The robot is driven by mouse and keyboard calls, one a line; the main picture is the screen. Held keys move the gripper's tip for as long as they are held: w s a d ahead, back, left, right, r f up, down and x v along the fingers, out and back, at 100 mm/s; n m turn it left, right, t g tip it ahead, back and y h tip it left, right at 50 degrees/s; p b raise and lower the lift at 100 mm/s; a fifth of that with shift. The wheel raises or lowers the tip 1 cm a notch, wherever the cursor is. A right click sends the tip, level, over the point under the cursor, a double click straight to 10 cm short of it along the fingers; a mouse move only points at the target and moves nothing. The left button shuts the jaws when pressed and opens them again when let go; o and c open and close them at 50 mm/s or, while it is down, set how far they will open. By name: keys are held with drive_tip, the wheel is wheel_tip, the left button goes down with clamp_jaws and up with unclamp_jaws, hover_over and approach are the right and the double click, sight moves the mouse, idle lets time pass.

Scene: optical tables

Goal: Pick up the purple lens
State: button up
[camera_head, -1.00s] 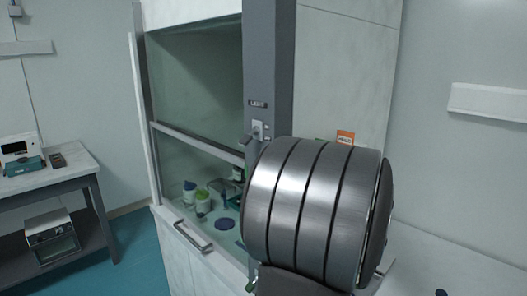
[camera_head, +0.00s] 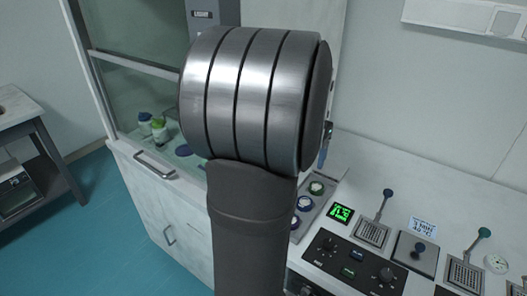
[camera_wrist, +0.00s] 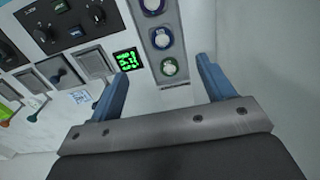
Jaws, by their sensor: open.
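A pale tray (camera_head: 323,203) beside the control panel holds several round lenses in a row. The purple-rimmed lens (camera_head: 296,222) is at the near end of the row in the head view, partly behind my arm. It is at the top edge of the wrist view (camera_wrist: 152,6), partly cut off. A blue-rimmed lens (camera_head: 305,203) and a green-rimmed lens (camera_head: 317,187) lie beyond it. My gripper (camera_wrist: 162,66) is open and empty, its blue fingers apart, with the green-rimmed lens (camera_wrist: 169,67) showing between the tips. In the head view my arm hides most of the gripper.
A lit green display (camera_head: 341,212) stands right beside the tray. A black control panel (camera_head: 347,264) and upright levers (camera_head: 387,195) stand on the white bench nearby. The fume hood (camera_head: 130,70) is at the left, and the wall is behind.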

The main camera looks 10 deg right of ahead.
drive_tip(key=s+a+f+m, duration=0.1)
drive_tip(key=f+m, duration=0.2)
drive_tip(key=f, duration=0.1)
drive_tip(key=s+a+f+m, duration=0.1)
drive_tip(key=s+f+m, duration=0.1)
drive_tip(key=f, duration=0.3)
drive_tip(key=s+a+f+m, duration=0.1)
drive_tip(key=a+f+m, duration=0.1)
drive_tip(key=f+m, duration=0.2)
drive_tip(key=shift+s+f, duration=0.15)
drive_tip(key=shift+f, duration=0.45)
drive_tip(key=shift+d+f, duration=0.2)
drive_tip(key=shift+f, duration=2.95)
drive_tip(key=c, duration=1.1)
drive_tip(key=shift+r, duration=0.1)
